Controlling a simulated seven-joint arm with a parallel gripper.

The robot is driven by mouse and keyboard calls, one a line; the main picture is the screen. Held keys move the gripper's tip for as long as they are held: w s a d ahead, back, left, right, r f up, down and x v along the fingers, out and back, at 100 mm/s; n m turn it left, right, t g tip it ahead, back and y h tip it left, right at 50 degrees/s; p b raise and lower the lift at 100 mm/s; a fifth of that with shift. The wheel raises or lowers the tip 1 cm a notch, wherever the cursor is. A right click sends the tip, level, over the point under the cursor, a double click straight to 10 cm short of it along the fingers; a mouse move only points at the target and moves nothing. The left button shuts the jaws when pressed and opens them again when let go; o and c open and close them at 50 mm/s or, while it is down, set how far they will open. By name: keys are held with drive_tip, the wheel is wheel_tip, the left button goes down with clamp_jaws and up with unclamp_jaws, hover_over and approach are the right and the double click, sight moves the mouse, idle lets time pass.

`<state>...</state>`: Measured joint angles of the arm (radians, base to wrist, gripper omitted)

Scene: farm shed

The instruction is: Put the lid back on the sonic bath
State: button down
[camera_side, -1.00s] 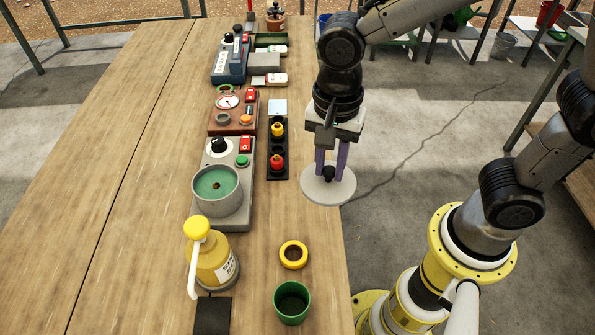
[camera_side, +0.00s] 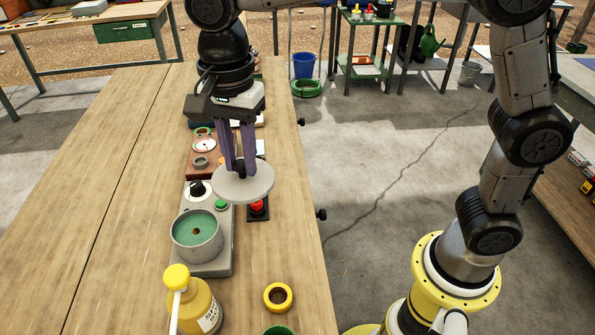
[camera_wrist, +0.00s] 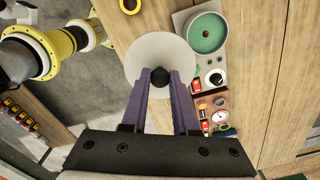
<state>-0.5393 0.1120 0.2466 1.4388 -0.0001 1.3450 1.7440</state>
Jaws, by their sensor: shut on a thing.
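My gripper (camera_side: 239,168) is shut on the black knob of a round pale grey lid (camera_side: 245,188) and holds the lid level above the bench. The wrist view also shows the lid (camera_wrist: 150,55), with the purple fingers closed on its knob. The sonic bath (camera_side: 197,255) is a grey box with a round, uncovered tub of green liquid; a small dark spot shows in the middle of the liquid. In the side view the lid hangs up and right of the tub, apart from it. In the wrist view the bath's tub (camera_wrist: 207,33) is right of the lid.
A yellow pump bottle (camera_side: 195,305) stands just in front of the bath, with a yellow ring (camera_side: 278,296) to its right. Beyond the bath is a brown device with a dial (camera_side: 203,158). A red button-like piece (camera_side: 258,207) sits on a black strip beside the bath, partly under the lid.

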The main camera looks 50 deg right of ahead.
drive_tip(key=w+a+f, duration=0.4)
drive_tip(key=w+a, duration=0.3)
drive_tip(key=w, duration=0.1)
drive_tip(key=shift+f, duration=3.5)
drive_tip(key=shift+f, duration=0.15)
drive_tip(key=shift+c, duration=0.6)
unclamp_jaws()
wheel_tip(320, 180, up, 7)
idle(0.5)
